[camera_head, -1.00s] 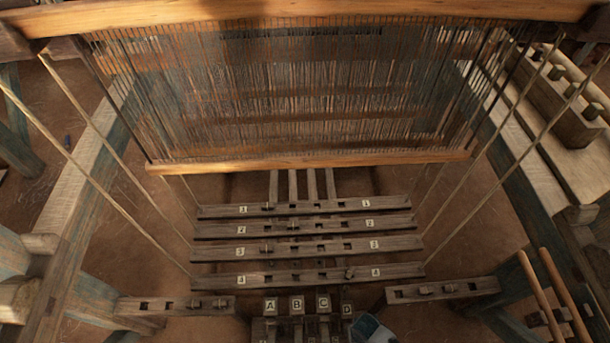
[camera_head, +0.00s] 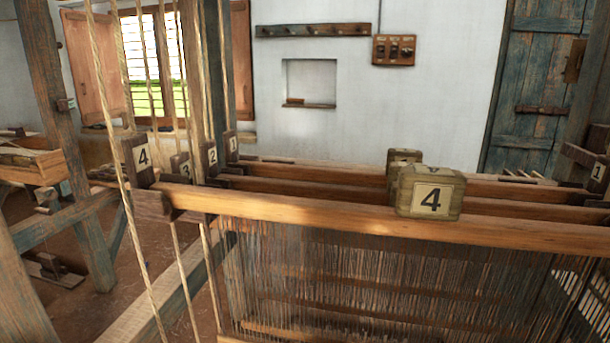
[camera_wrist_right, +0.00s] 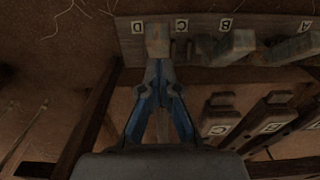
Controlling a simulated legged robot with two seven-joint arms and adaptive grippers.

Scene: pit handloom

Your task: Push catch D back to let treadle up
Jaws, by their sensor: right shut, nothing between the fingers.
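In the right wrist view, my right gripper (camera_wrist_right: 158,68) is shut, with blue fingers and nothing between them. Its tips are at the near end of a pale wooden block, apparently catch D (camera_wrist_right: 157,40), beside the letter D on a dark board (camera_wrist_right: 125,45). I cannot tell whether the tips touch the block or only overlap it in view. Treadles with letter plates, including C (camera_wrist_right: 218,130), lie to the right of the gripper. The treadle for D cannot be made out. Neither gripper shows in the head view, and my left gripper is not in view.
Other catch blocks, such as the one by B (camera_wrist_right: 240,42), stand to the right along the board. A dark wooden bar (camera_wrist_right: 88,120) runs left of the gripper. The head view shows the upper loom with a shaft block marked 4 (camera_head: 431,193), a window and a white wall.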

